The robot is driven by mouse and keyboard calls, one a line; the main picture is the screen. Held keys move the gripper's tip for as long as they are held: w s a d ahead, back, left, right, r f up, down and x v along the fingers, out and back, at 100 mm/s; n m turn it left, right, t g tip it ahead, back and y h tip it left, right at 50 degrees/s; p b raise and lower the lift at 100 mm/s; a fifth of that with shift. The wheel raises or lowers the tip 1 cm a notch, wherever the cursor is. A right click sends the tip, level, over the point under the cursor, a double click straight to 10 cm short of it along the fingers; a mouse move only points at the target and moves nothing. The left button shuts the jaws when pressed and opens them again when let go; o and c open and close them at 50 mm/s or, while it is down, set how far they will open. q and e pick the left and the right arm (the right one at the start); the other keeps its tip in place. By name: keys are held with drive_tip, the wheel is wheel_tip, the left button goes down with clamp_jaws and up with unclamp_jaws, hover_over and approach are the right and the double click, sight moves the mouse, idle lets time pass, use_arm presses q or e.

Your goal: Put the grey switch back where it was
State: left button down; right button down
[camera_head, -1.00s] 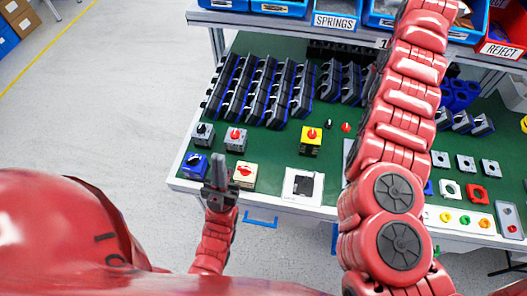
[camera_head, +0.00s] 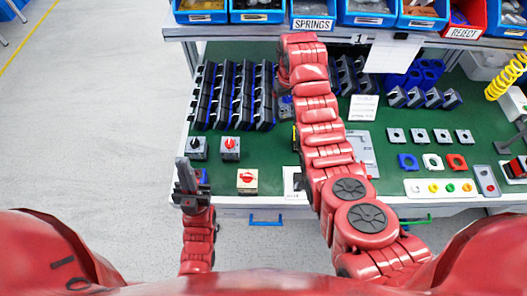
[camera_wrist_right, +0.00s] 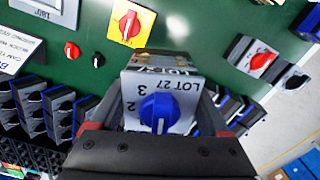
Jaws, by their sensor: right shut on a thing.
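The grey switch (camera_wrist_right: 185,83) has a blue knob and a face marked "LOT 27", 2 and 3. My right gripper (camera_wrist_right: 160,115) is shut on it, with a finger at each side, in the right wrist view. In the head view my right forearm (camera_head: 310,100) reaches over the green table to the right end of the dark racks (camera_head: 235,95) and hides most of the hand. My left gripper (camera_head: 186,178) points up at the front left table edge, apart from the held switch; its finger gap is unclear.
Grey switches with a black knob (camera_head: 195,147) and a red knob (camera_head: 230,148) stand at front left, with a cream switch (camera_head: 247,181) nearer. A yellow switch (camera_wrist_right: 130,22) and loose knobs (camera_wrist_right: 72,50) lie near the held switch. Bins (camera_head: 262,12) line the back shelf.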

drive_tip(key=p, duration=0.2)
hover_over(265, 155)
wheel_tip(265, 155, down, 5)
drive_tip(key=shift+n, duration=0.5)
wheel_tip(265, 155, down, 6)
drive_tip(key=shift+r, duration=0.1)
drive_tip(key=shift+s+f+p, duration=0.1)
drive_tip(key=shift+f+p, duration=0.35)
drive_tip(key=shift+f, duration=1.15)
drive_tip(key=shift+f+p, duration=0.35)
drive_tip(key=shift+f, duration=0.15)
